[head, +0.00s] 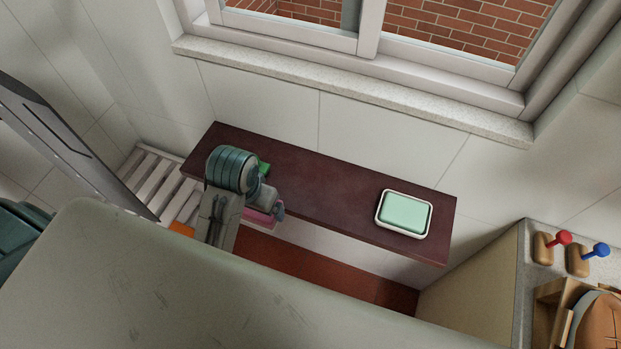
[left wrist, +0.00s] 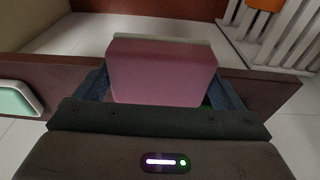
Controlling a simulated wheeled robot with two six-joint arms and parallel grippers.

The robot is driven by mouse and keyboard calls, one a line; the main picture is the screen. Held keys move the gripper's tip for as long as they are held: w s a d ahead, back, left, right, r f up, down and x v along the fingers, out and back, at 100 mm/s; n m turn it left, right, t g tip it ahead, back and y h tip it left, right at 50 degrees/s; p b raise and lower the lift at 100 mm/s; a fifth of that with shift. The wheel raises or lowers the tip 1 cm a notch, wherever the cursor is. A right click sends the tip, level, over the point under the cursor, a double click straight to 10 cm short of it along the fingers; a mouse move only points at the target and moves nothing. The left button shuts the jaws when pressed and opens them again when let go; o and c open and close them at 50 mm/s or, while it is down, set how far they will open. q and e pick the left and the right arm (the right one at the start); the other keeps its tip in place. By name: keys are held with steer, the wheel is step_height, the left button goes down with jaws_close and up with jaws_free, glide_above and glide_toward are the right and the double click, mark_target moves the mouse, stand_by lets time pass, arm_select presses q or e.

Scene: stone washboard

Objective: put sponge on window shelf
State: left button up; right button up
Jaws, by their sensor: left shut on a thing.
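In the left wrist view the pink face of the sponge (left wrist: 165,72) fills the space between both fingers. In the head view the gripper and arm hide part of it. It is at the front edge of the dark red wooden shelf; I cannot tell if it touches the wood. The window shelf (head: 352,92) is a pale stone sill below the window, clear and farther back. My right gripper is not in view.
A white slatted rack (head: 152,168) stands at left. A stone-edged counter with red and blue knobs (head: 560,238) is at right.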

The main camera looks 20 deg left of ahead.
arm_select(q)
steer(key=w+d+p, duration=0.1)
steer(key=w, duration=0.3)
steer(key=w+d+p, duration=0.1)
steer(key=w+d, duration=0.1)
steer(key=w, duration=0.3)
steer(key=w+d+f+p, duration=0.1)
steer(key=w+d, duration=0.1)
steer(key=w, duration=0.3)
steer(key=shift+d+f, duration=0.1)
steer(key=shift+d, duration=0.05)
steer(key=shift+w+d+f+p, duration=0.1)
steer(key=shift+w+f+p, duration=0.15)
steer(key=shift+p, duration=0.3)
step_height(320, 180, down, 2)
steer(key=shift+f+p, duration=0.25)
steer(key=shift+p, duration=0.4)
steer(key=shift+f, duration=0.4)
steer(key=o, duration=0.6)
